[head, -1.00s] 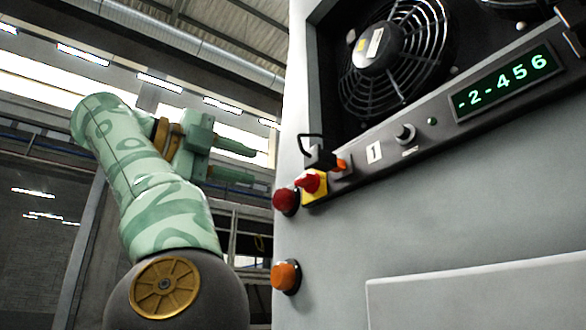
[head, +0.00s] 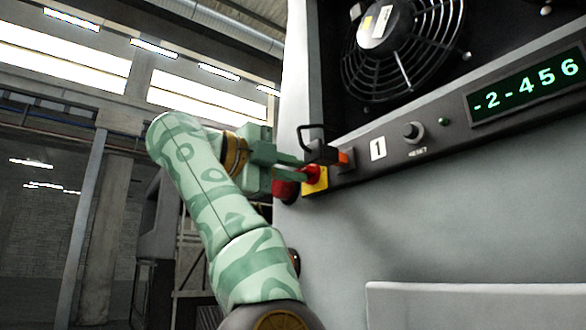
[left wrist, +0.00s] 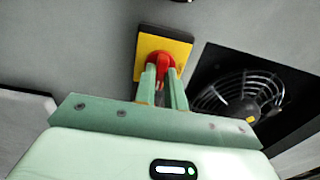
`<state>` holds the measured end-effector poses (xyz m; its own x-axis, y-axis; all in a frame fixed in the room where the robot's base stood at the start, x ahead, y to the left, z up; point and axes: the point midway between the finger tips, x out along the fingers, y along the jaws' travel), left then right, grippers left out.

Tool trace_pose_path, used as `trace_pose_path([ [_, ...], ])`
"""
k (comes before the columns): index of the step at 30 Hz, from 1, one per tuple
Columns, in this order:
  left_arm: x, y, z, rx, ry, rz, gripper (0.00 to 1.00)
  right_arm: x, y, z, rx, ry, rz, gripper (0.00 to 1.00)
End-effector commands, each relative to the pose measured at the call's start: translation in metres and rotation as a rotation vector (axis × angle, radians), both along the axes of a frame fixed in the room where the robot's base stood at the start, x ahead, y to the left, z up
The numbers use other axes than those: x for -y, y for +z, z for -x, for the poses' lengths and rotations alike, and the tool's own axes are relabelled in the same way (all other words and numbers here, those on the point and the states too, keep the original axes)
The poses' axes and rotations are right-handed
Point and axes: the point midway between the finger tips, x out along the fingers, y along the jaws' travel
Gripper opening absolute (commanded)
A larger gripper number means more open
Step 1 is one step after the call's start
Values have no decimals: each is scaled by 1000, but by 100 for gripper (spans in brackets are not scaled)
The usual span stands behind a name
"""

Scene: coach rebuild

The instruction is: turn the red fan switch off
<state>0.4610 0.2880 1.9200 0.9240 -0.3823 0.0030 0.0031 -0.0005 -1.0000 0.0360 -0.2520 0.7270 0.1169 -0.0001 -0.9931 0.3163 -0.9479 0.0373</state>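The red fan switch (head: 313,174) is a red rotary handle on a yellow plate (head: 320,187), at the left end of the panel's control strip. In the left wrist view the red handle (left wrist: 160,61) sits in front of the yellow plate (left wrist: 179,47). My left gripper (head: 304,169) has come in from the left, its fingertips at the handle. In the left wrist view its two fingers (left wrist: 161,72) stand apart, one on each side of the handle. I cannot tell whether they touch it. My right gripper is not in view.
A black hasp-like part (head: 320,151) and an orange switch (head: 346,160) sit close to the red handle. A reset knob (head: 413,132) and a green display (head: 527,84) are farther right. A caged fan (head: 405,45) is above. A red button (head: 286,189) is partly hidden behind my gripper.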

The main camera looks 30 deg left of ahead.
Motion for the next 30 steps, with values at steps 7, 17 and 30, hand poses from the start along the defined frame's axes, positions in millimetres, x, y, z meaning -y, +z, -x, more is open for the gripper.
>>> trace_pose_path([
  [7, 0, -2, -1, -6, 2, 2, 0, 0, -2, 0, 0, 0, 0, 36],
  [17, -2, -11, -2, -53, 3, 106, 0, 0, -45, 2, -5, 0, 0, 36],
  [30, -1, -6, -3, -204, 3, 464, 0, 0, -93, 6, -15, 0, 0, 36],
])
